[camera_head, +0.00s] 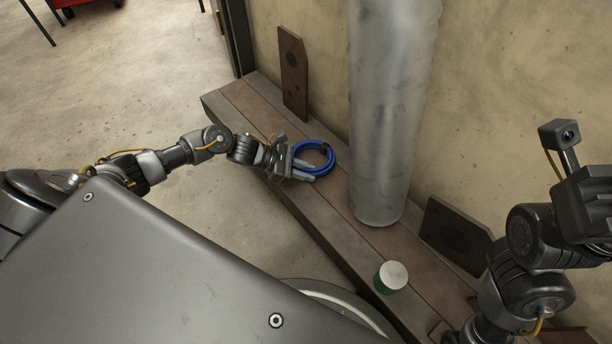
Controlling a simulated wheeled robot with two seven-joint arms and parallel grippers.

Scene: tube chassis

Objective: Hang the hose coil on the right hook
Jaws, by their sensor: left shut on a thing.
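The blue hose coil (328,148) is over the wooden bench, left of the grey cylinder. My left gripper (307,173) is shut on the near side of the coil. I cannot tell whether the coil touches the bench. My right arm stands at the right edge of the view, and its gripper fingers are not clearly seen. No hook shows clearly in this view.
The wooden bench (334,213) runs along the wall. A large grey cylinder (388,110) stands on it. A green can with a white top (391,277) stands nearer. Dark plates (293,72) and (455,236) lean against the wall.

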